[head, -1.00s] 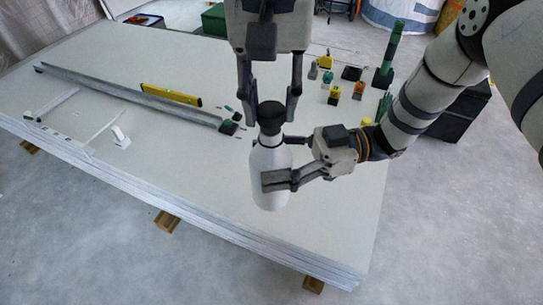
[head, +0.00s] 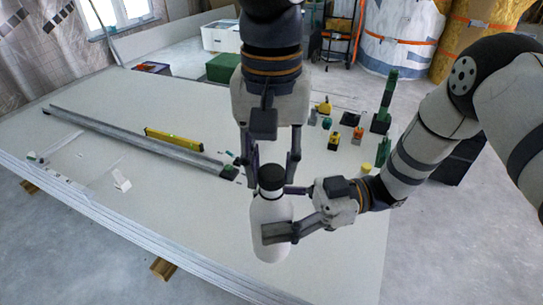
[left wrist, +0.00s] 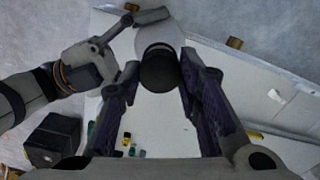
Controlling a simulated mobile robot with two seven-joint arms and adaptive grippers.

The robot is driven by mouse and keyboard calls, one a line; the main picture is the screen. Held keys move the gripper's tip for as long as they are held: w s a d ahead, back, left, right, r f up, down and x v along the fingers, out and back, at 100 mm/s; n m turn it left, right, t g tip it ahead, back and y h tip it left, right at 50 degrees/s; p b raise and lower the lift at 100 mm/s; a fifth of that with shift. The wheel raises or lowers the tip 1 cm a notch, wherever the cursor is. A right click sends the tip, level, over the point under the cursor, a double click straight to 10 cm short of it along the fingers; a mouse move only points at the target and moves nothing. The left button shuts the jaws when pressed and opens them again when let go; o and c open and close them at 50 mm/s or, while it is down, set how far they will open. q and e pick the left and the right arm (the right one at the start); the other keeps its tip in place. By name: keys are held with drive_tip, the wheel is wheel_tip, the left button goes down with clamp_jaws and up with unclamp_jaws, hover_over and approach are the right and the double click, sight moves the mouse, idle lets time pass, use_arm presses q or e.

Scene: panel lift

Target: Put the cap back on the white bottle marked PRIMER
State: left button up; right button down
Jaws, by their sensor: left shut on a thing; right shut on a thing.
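The white bottle (head: 270,232) is upright above the front part of the white panel stack, its body gripped from the right by my right gripper (head: 283,215). A black cap (head: 271,177) sits at the top of the bottle, in line with it; I cannot tell whether it is fully seated. My left gripper (head: 272,172) comes from above, its fingers shut on the cap from both sides. In the left wrist view the cap (left wrist: 158,68) is between the fingertips, with the white bottle (left wrist: 160,38) behind it. No PRIMER marking is legible.
The panel stack (head: 120,235) fills the middle. A metal profile (head: 135,142) and yellow level (head: 174,139) lie at the left. Several small tools and a green-black upright item (head: 383,105) stand at the right rear. A dark box (head: 455,160) is beyond the right edge.

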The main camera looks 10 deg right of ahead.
use_arm(q)
drive_tip(key=shift+f, duration=0.5)
idle(0.5)
